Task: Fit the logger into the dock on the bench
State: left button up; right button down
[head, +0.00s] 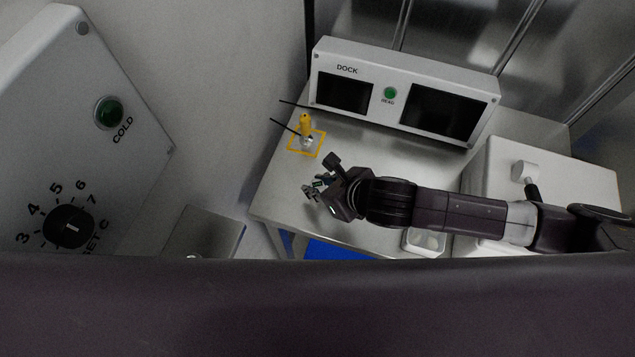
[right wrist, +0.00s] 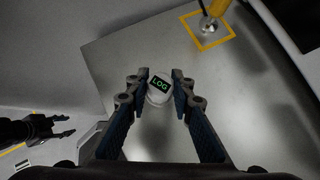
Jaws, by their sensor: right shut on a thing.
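The logger (right wrist: 160,87) is a small whitish, rounded body with a dark display reading LOG in green. In the right wrist view it sits between the fingertips of my right gripper (head: 317,180), which is shut on it. In the head view the logger is mostly hidden by the fingers. The gripper is over the bench, in front of a console labelled DOCK (head: 420,70). A yellow post with a metallic base (head: 305,124) stands inside a yellow square outline (head: 292,149) on the bench, beyond the gripper. My left gripper (right wrist: 68,125) shows at the left of the right wrist view, open and empty.
The console has two dark panels and a green button (head: 390,93). Two thin dark rods project near the post. A COLD cabinet (head: 60,130) stands at left. Bare bench (head: 275,195) lies left of the gripper.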

jog(key=shift+s+d+f, duration=0.1)
jog(key=shift+s+f, duration=0.2)
jog(key=shift+f, duration=0.2)
jog(key=c, duration=2.1)
grip_release()
jog(key=o, duration=0.5)
jog(key=shift+w+r, duration=0.1)
jog(key=shift+w, duration=0.15)
jog(key=shift+o, duration=1.2)
jog(key=shift+r, duration=0.2)
